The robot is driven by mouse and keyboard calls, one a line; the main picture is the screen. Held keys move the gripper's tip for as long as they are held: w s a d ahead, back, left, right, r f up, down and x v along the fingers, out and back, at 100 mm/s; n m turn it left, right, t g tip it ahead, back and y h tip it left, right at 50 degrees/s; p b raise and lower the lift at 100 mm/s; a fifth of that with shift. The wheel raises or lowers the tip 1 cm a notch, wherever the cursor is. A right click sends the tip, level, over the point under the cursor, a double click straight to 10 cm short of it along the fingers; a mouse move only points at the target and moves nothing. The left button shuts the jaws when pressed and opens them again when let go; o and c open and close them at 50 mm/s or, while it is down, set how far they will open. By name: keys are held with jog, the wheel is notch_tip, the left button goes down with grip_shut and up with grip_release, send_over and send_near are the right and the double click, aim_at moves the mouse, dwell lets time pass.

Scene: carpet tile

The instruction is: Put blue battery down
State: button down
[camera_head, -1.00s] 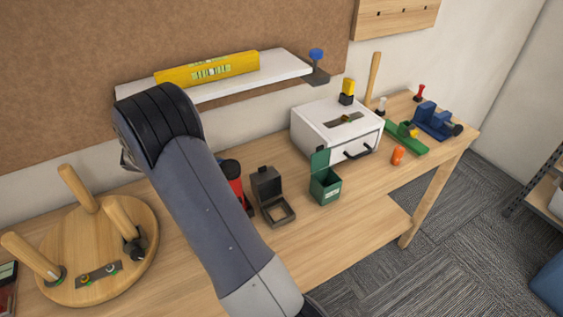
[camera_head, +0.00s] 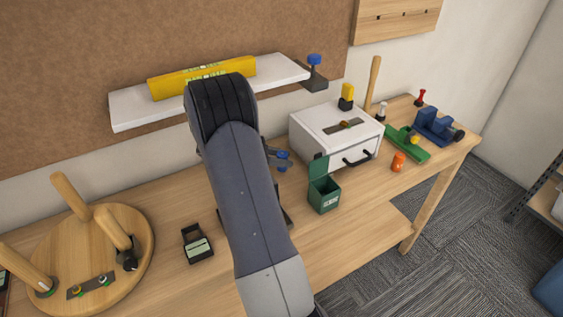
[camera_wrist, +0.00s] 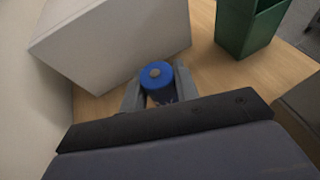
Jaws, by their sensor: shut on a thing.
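The blue battery (camera_wrist: 158,82) is held between the two grey fingers of my gripper (camera_wrist: 160,91) in the wrist view, its round end with a pale centre facing the camera. In the head view a small blue part of it (camera_head: 283,155) shows at the right edge of my arm, beside my partly hidden gripper (camera_head: 274,156). It is over the back of the workbench (camera_head: 330,240), left of the white drawer box (camera_head: 312,139). I cannot tell whether the battery touches the bench top.
A green open-lidded bin (camera_head: 324,196) stands in front of the white box and shows in the wrist view (camera_wrist: 242,28). A black device with a pale display (camera_head: 198,245) and a round wooden stand (camera_head: 135,220) are at left. A white shelf (camera_head: 135,110) with a yellow level (camera_head: 172,82) hangs above.

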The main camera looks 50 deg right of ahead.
jog(key=shift+a+f, duration=0.1)
jog(key=shift+f, duration=0.9)
jog(key=shift+f, duration=0.1)
jog(key=c, duration=1.1)
grip_release()
jog(key=v, duration=1.2)
jog(key=shift+w+b, duration=0.1)
jog(key=shift+b, duration=0.3)
